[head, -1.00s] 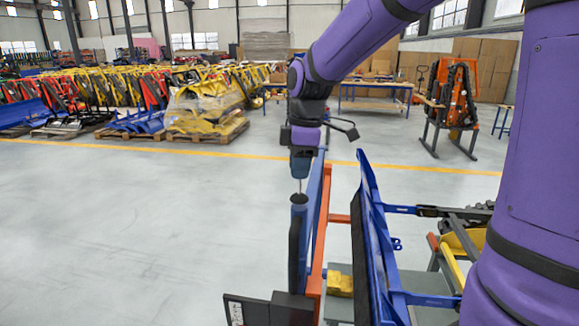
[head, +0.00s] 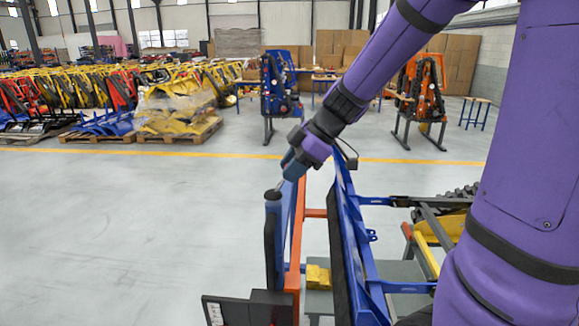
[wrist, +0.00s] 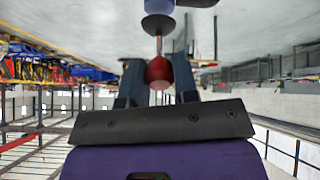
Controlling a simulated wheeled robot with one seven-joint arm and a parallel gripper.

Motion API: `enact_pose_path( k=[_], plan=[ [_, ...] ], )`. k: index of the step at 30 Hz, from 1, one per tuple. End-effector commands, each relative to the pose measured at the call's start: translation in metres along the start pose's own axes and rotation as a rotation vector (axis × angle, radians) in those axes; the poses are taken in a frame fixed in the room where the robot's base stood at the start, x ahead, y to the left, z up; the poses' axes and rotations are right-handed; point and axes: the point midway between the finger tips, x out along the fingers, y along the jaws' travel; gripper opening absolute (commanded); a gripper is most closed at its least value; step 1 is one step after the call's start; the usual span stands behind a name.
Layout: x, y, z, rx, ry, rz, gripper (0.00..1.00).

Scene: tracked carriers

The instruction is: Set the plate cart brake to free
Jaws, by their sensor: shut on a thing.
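The brake lever is a thin metal rod with a red ball knob (wrist: 159,72), seen in the wrist view. It rises from a dark round boot (head: 273,194) on top of a blue post (head: 273,235) at the end of the plate cart's frame. My gripper (wrist: 158,80) is shut on the red knob, with one finger on each side. In the head view my gripper (head: 290,172) stands above and right of the boot, and the rod leans that way. The knob is hidden there. The cart shows an orange bar (head: 296,250) and a blue upright frame (head: 350,240).
A yellow block (head: 318,277) sits low between orange bar and blue frame. A dark box (head: 250,308) is at the bottom. A blue machine on a stand (head: 281,85) and an orange one (head: 420,90) stand beyond. The floor at left is clear.

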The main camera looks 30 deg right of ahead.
Motion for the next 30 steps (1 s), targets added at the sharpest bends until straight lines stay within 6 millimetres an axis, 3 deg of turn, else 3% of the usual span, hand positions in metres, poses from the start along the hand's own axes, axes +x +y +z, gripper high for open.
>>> enact_pose_path(
  k=[10,11,14,23,30],
  plan=[
    [0.0,0.0,0.0,0.0,0.002,0.001,0.0],
    [0.0,0.0,0.0,0.0,0.002,0.001,0.32],
    [0.0,0.0,0.0,0.0,0.001,0.001,0.53],
    [-0.002,0.0,0.0,0.0,0.001,0.001,0.53],
    [-0.031,0.0,0.0,-0.001,0.001,0.005,0.53]
  ],
)
